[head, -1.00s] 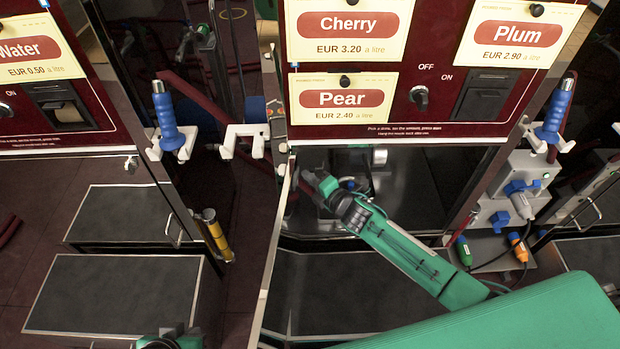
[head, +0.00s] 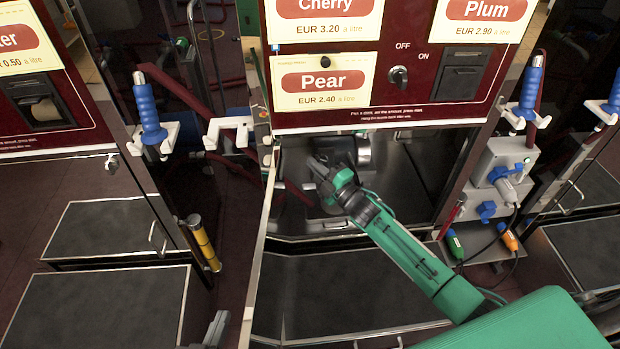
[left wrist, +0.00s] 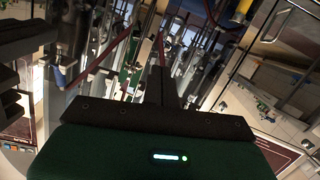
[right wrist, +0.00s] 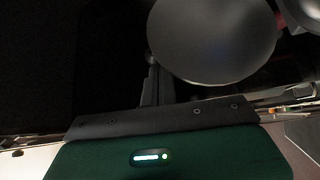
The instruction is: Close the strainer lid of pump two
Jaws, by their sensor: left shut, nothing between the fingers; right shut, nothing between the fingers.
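My right gripper (head: 318,165) is shut and empty, inside the open lower bay of the pump with the Pear sign. In the right wrist view, a large smooth grey round disc (right wrist: 215,38), which looks like the strainer lid, lies just beyond and right of the shut fingers (right wrist: 156,85). Whether they touch it I cannot tell. In the head view the arm and gripper partly hide the strainer, and the lid's angle is unclear. A bright metal cylinder (head: 363,150) is right of the gripper. My left gripper (head: 216,328) is shut and empty, low at the bottom edge.
The pump's front panel (head: 380,118) overhangs the bay. An open door edge (head: 262,225) stands at the bay's left. Blue-handled nozzles (head: 148,115) hang on both sides. A socket box (head: 503,160) with cables is at the right.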

